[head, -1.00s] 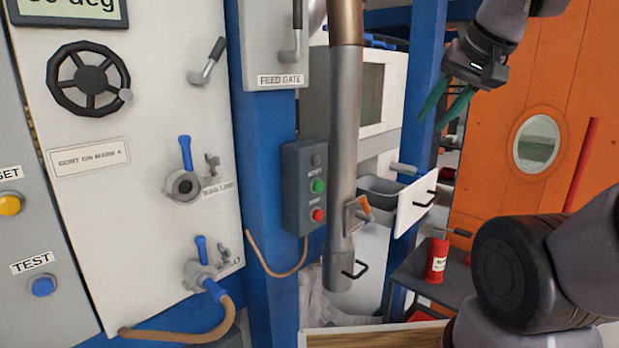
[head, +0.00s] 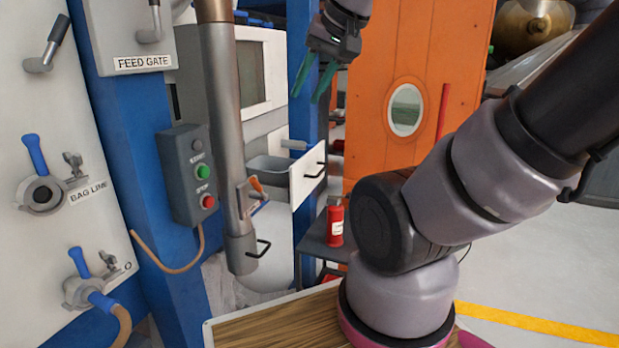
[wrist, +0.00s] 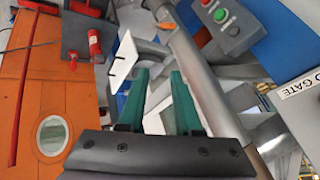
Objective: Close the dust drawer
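The dust drawer is most likely the white-fronted drawer (head: 306,181) with a black handle, in the middle of the head view. It stands pulled out, with its grey tray (head: 268,167) showing behind the front. Its white front also shows in the wrist view (wrist: 121,64), left of the fingers. My gripper (head: 307,98) has green fingers. It is above the drawer front in the head view, apart from it, with fingers pointing down. In the wrist view (wrist: 159,72) the fingers are spread with nothing between them.
A grey vertical pipe (head: 222,110) and a start/stop box (head: 188,175) stand left of the drawer. A blue post (head: 308,120) is behind my gripper. A fire extinguisher (head: 335,222) stands on a dark table to the right. An orange door (head: 390,60) is beyond.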

